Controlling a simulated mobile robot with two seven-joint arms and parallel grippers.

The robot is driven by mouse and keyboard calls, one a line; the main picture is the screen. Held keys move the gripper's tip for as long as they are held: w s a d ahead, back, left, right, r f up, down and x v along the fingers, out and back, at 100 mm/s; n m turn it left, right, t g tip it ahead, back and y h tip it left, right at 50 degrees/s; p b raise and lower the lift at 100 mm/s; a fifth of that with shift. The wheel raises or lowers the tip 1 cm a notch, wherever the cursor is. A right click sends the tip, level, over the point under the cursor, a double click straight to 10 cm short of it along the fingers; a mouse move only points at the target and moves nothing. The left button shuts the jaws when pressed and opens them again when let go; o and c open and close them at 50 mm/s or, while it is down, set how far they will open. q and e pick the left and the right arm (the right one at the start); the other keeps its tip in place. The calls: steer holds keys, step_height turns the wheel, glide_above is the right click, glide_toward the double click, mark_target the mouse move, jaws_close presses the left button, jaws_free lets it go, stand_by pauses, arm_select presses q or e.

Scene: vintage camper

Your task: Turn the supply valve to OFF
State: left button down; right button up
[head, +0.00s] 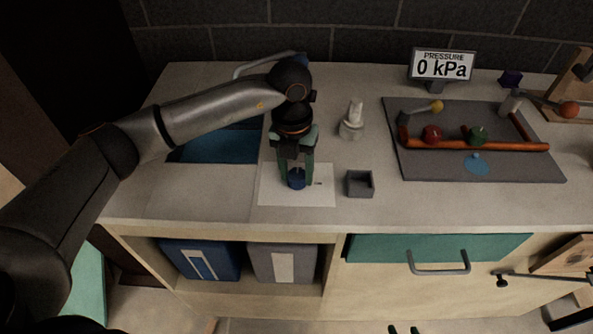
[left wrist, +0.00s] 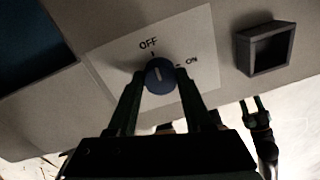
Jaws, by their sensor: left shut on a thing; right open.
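The supply valve is a round blue knob (head: 297,183) on a white plate (head: 322,194) on the counter. In the left wrist view the knob (left wrist: 160,76) has a short pale pointer mark that points roughly toward the OFF label (left wrist: 148,42), away from the ON label (left wrist: 192,61). My left gripper (head: 296,176) reaches down from above, shut on the knob with a finger on each side. My right gripper (head: 403,329) is open and empty at the bottom edge of the head view, in front of the counter; it also shows in the left wrist view (left wrist: 252,106).
A small grey open box (head: 360,184) stands right of the plate. A pale fixture (head: 352,121) stands behind it. A sign (head: 441,65) reads "PRESSURE 0 kPa". A dark mat (head: 420,167) with red pipes lies to the right. A blue sink (head: 215,150) is behind left.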

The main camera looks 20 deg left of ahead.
mark_target(293, 173)
arm_select(q)
steer(key=shift+n, duration=0.5)
steer(key=shift+c, duration=1.5)
jaws_free()
step_height(293, 173, up, 13)
steer(key=b, duration=0.1)
steer(key=shift+a+f, duration=0.2)
steer(key=shift+a, duration=0.1)
